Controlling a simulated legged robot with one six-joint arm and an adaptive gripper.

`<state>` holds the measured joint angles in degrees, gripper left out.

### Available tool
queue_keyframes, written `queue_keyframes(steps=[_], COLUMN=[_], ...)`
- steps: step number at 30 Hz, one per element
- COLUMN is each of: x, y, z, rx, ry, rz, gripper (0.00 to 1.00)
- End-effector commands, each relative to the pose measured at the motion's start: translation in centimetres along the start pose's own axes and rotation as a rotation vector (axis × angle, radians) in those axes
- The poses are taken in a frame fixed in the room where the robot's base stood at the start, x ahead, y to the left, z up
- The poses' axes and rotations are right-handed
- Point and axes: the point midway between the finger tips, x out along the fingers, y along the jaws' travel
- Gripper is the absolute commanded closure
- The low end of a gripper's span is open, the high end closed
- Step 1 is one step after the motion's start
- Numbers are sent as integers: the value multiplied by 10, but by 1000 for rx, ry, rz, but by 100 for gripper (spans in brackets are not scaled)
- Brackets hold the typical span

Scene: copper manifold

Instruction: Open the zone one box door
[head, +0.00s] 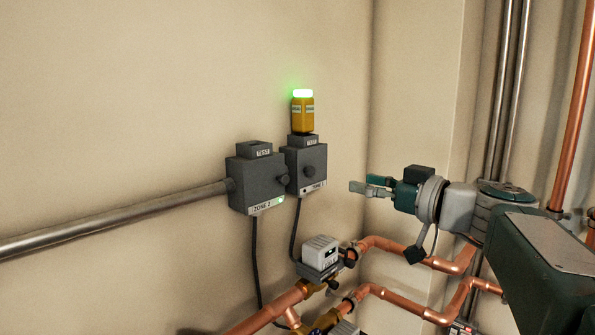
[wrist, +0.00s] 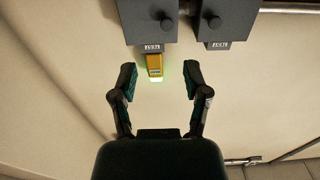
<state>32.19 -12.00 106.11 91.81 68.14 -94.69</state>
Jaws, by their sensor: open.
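The zone one box is the right grey box (head: 306,168) on the wall in the head view. Its label reads "ZONE", with the number hard to read.
A yellow unit (head: 303,115) with a glowing green top stands on the zone one box. The ZONE 2 box (head: 250,183) sits close on its left, with a lit green lamp. A conduit (head: 120,218) runs left. Copper pipes (head: 420,262) and a grey actuator (head: 320,257) lie below.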

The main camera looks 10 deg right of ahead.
Motion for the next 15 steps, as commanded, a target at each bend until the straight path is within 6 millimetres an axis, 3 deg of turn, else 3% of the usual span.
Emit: queue_keyframes(steps=[15], x=[85], y=[1], z=[2], rx=[6], ry=[-2], rz=[-5], gripper=[40])
